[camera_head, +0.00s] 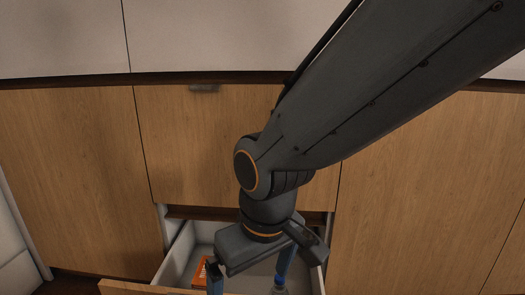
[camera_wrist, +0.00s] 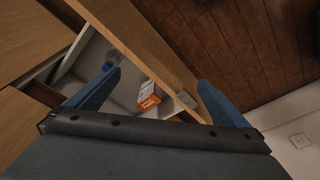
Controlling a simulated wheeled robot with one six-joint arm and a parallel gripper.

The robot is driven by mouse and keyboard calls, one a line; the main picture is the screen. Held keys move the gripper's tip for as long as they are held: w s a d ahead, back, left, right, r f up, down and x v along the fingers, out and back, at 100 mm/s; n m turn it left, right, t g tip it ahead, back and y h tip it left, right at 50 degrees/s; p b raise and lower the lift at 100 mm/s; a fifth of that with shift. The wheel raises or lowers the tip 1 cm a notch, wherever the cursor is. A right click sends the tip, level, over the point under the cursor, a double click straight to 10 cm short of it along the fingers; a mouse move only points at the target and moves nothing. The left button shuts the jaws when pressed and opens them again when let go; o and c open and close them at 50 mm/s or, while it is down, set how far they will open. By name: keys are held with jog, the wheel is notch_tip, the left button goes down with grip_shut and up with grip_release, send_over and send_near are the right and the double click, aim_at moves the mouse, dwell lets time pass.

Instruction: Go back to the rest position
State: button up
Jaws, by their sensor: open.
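My gripper (camera_head: 249,277) is at the bottom middle of the head view, pointing down over an open drawer (camera_head: 176,252). Its two blue fingers are spread wide with nothing between them. The fingers also frame the wrist view (camera_wrist: 159,78). My dark arm comes down to it from the upper right. In the drawer lies an orange and white box (camera_head: 200,271), which also shows in the wrist view (camera_wrist: 149,96). A small clear item with a blue part (camera_wrist: 108,66) lies farther along in the drawer. I cannot tell the exact gap between the fingers and the drawer walls.
The drawer's wooden front (camera_wrist: 152,48) stands pulled out, with a metal handle (camera_wrist: 187,98). Wooden cabinet doors (camera_head: 75,170) flank the drawer. A closed wooden panel (camera_head: 205,150) with a handle is above it. Dark plank floor (camera_wrist: 235,45) is clear beyond the drawer front.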

jog(key=s+r+g+p, duration=0.1)
jog(key=s+r+g, duration=0.15)
jog(key=s, duration=0.55)
jog(key=d+r+m+p, duration=0.3)
jog(key=d+r+p, duration=0.7)
jog(key=r+p, duration=0.4)
jog(key=d+r+m+h+p, duration=0.1)
jog(key=d+r+m+p, duration=0.3)
jog(key=d+r+p, duration=0.7)
notch_tip(320, 180, up, 3)
jog(key=p, duration=1.2)
jog(key=shift+t, duration=0.25)
